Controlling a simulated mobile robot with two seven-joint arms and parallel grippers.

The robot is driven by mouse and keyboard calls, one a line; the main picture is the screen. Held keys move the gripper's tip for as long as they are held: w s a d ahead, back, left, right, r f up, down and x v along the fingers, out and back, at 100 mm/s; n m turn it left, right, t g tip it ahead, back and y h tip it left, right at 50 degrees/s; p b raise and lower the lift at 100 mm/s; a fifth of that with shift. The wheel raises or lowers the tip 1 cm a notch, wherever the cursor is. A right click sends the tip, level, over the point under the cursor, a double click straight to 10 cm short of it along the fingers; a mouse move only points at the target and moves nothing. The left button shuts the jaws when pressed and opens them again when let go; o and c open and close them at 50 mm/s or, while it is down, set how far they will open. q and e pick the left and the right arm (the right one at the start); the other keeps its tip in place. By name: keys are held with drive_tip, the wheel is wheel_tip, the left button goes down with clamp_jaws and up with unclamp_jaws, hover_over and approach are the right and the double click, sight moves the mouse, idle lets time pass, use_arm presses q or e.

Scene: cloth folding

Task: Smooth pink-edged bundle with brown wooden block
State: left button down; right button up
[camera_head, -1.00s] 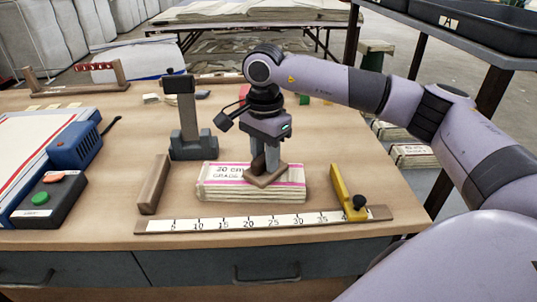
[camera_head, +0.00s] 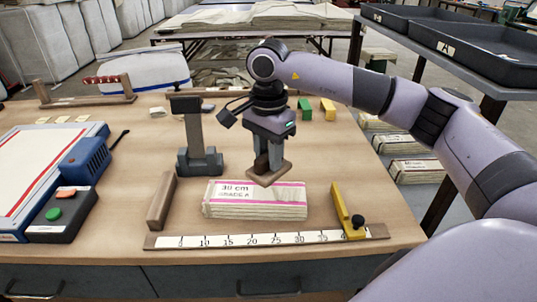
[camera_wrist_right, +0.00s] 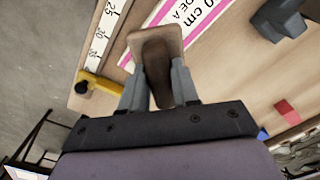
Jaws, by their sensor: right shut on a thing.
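The pink-edged bundle (camera_head: 256,206) is a flat, pale layered stack lying on the table behind the ruler. Its label reads "30 cm GRADE A" between pink stripes. My right gripper (camera_head: 267,163) is shut on the upright handle of the brown wooden block (camera_head: 269,175). The block is held at the bundle's back edge and appears raised above it. In the right wrist view, the gripper (camera_wrist_right: 158,85) grips the dark handle of the block (camera_wrist_right: 155,40), with part of the bundle (camera_wrist_right: 190,35) beyond it. My left gripper is not in view.
A ruler board (camera_head: 262,239) with a yellow stop (camera_head: 346,213) lies in front. A wooden bar (camera_head: 161,200) stands left of the bundle. A grey stand (camera_head: 198,150) is behind left. A button box (camera_head: 62,215) sits farther left. Small coloured blocks (camera_head: 328,109) lie at the back right.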

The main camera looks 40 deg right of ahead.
drive_tip(key=shift+r+p, duration=1.2)
drive_tip(key=shift+r, duration=0.4)
